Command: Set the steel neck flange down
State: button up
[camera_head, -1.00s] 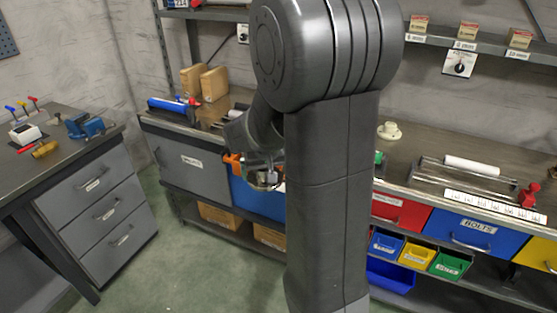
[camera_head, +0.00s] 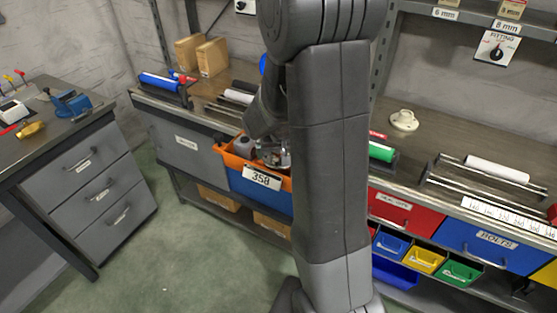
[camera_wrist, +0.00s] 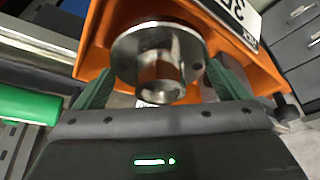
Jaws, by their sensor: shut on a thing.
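The steel neck flange, a shiny round disc with a short neck, is between my fingers in the wrist view (camera_wrist: 160,62). My gripper (camera_wrist: 165,85) is shut on it, with a green-lined finger at each side. In the head view the flange (camera_head: 274,157) shows at the orange tote (camera_head: 229,160) with the number plate 358 (camera_head: 262,178). The tote also lies behind the flange in the wrist view (camera_wrist: 262,75). My arm hides much of the gripper and the tote's right side in the head view. I cannot tell whether the flange touches the tote.
A rounded grey part (camera_head: 243,146) shows inside the tote. A pale flange (camera_head: 403,120) stands on the bench right of my arm. Roller racks (camera_head: 497,169) lie further right. A green roller (camera_head: 381,151) is close by my arm. The floor in front is clear.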

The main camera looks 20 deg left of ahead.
jog(key=shift+f, duration=1.85)
jog(key=shift+f, duration=0.1)
jog(key=shift+f+b, duration=0.15)
jog(key=shift+b, duration=0.25)
jog(key=o, duration=1.1)
jog(key=shift+r, duration=0.2)
jog(key=shift+r+p, duration=0.15)
jog(key=shift+p, duration=0.15)
jog(key=v, duration=1.1)
jog(key=shift+s+d+r, duration=0.1)
jog(key=shift+s+r, duration=0.05)
jog(key=shift+r, duration=0.2)
